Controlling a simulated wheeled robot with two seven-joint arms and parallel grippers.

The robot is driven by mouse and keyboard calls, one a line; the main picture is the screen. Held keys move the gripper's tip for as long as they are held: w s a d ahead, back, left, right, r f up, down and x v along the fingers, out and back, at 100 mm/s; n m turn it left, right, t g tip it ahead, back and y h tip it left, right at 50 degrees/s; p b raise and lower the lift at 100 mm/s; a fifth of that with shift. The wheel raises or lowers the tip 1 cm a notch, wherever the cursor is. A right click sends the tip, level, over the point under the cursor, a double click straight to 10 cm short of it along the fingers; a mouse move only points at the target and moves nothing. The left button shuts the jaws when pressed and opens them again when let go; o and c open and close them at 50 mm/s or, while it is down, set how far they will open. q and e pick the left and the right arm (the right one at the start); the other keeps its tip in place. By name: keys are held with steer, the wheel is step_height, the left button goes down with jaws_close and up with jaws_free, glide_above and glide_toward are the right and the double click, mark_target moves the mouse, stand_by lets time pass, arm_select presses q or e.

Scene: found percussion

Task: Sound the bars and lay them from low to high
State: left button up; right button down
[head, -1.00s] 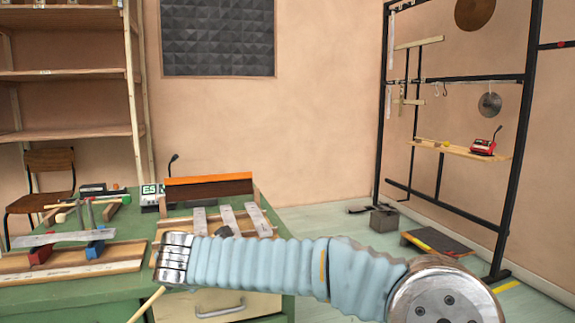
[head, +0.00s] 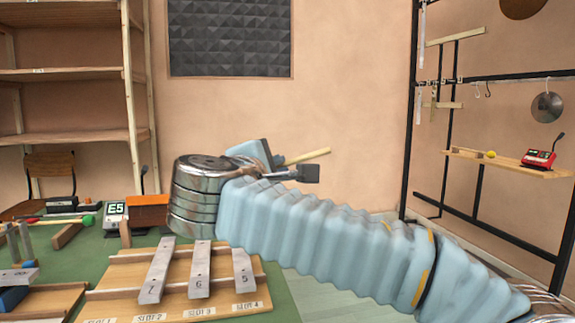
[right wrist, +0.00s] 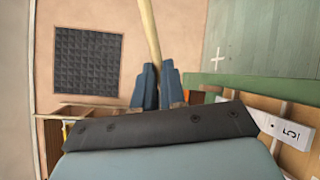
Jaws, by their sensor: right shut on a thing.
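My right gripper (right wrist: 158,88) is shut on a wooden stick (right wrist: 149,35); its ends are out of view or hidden. In the head view the stick (head: 307,156) juts right from the raised gripper. Three grey metal bars lie side by side on a wooden rack (head: 120,277): bar 7 (head: 157,270) at slot 2, bar 6 (head: 200,275) at slot 3, bar 5 (head: 243,272) at slot 4. Bar 5 also shows in the right wrist view (right wrist: 287,131). Slot 1 looks bare. Another bar (head: 18,277) rests on a blue support at far left, partly cut off. My left gripper is not in view.
A small display (head: 115,213) reading E5 stands behind the rack, beside an orange-brown block (head: 148,212). A green-headed mallet (head: 87,221) lies at the back left of the green table (head: 118,243). A black frame with a wooden shelf (head: 510,162) stands at right.

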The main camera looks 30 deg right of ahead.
steer(key=shift+w, duration=0.1)
step_height(320, 180, down, 5)
steer(key=b, duration=0.3)
stand_by(0.4)
